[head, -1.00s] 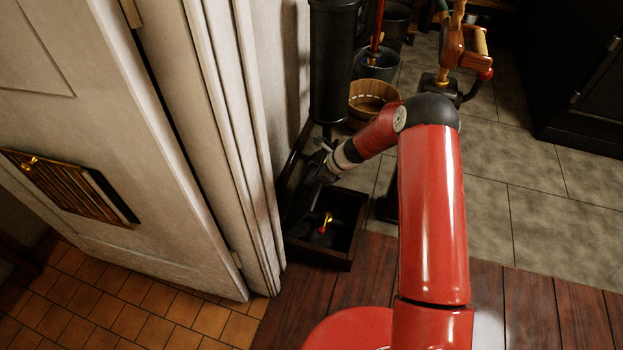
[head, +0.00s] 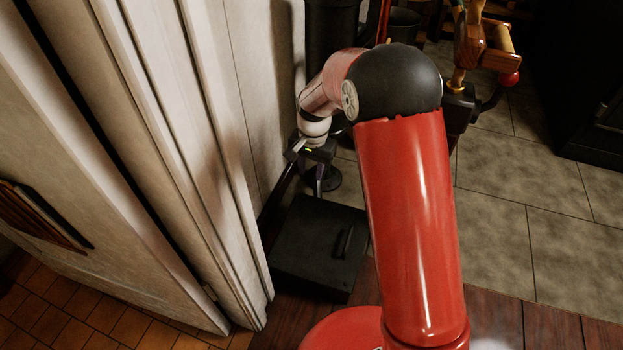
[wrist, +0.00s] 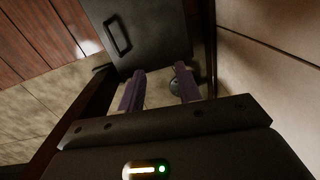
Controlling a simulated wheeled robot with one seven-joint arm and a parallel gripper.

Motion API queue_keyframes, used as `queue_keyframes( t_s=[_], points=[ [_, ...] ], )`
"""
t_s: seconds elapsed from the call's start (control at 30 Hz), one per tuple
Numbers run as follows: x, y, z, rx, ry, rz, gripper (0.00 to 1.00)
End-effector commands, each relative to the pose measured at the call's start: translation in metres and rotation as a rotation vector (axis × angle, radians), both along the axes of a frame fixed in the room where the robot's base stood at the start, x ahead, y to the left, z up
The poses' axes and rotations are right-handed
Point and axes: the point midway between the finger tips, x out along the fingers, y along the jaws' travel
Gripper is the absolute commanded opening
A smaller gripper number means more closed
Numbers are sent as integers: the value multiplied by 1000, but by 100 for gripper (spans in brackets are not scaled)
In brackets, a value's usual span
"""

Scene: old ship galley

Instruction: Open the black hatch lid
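The black hatch lid (head: 312,238) lies flat and closed on its low dark box by the wall. Its bar handle (head: 346,242) is on the right part of the lid. The lid and handle (wrist: 117,35) also show at the top of the wrist view. My gripper (head: 320,180) is just beyond the lid's far edge, fingers pointing down. In the wrist view its two purple fingers (wrist: 160,72) are apart with nothing held between them, near the lid's edge opposite the handle. I cannot tell whether a finger touches the lid. The box's inside is hidden.
A pale panelled wall and door frame (head: 215,170) stand close on the left. A black cylinder (head: 331,40) stands behind my gripper. A wooden-handled device (head: 485,50) is at the upper right. Tiled floor (head: 500,225) is clear on the right.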

Motion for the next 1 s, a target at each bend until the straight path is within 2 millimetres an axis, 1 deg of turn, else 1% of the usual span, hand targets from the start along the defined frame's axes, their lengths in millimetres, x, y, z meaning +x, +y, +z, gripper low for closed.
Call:
queue_keyframes(
  t_s=[0.07,0.17,0.4,0.5,0.6,0.73,0.93,0.97,1.0],
  points=[
    [-2,-1,-2,-23,-7,44,34],
    [-2,-2,-10,-29,-6,53,34],
    [-2,-1,-49,-27,-5,49,34],
    [-2,-1,-63,-26,-5,48,34],
    [-2,0,-71,-26,-7,48,34],
    [-1,0,-76,-25,-8,47,34],
    [-1,0,-76,-25,-8,47,34],
    [-1,0,-76,-25,-8,47,33],
    [-1,0,-76,-25,-8,47,28]
  ],
)
